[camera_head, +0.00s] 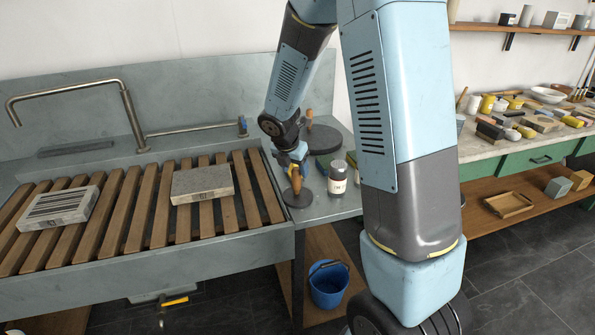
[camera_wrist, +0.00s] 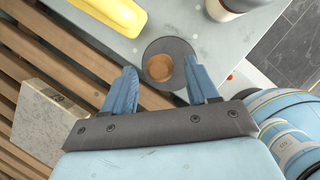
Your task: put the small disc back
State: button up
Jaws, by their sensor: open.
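The small disc (camera_head: 298,201) is dark and round with an upright wooden handle. It lies flat on the grey counter just right of the slatted sink. In the wrist view the small disc (camera_wrist: 182,47) shows its round handle top at its middle. My gripper (camera_head: 297,172) is open, pointing down over the disc, with its blue fingers close to the handle. In the wrist view my gripper (camera_wrist: 160,76) has the handle top roughly between and just beyond its fingertips. I cannot tell whether a finger touches it. A larger dark disc (camera_head: 322,140) with its own handle lies behind.
A grey stone slab (camera_head: 203,184) and a striped block (camera_head: 55,207) lie on the wooden slats (camera_head: 135,222). A blue bucket (camera_head: 328,285) stands below. A crowded bench (camera_head: 488,150) is at right.

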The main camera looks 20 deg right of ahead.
jog(key=v, duration=1)
jog(key=s+d+r+m+t+y, duration=0.1)
jog(key=s+d+r+m, duration=0.1)
jog(key=s+r+m, duration=0.5)
jog(key=s+d+r+m+t+y, duration=0.1)
jog(key=s+r+m, duration=0.6)
jog(key=s+m, duration=1.2)
jog(key=shift+d+m+y, duration=0.45)
jog(key=shift+m+y, duration=0.05)
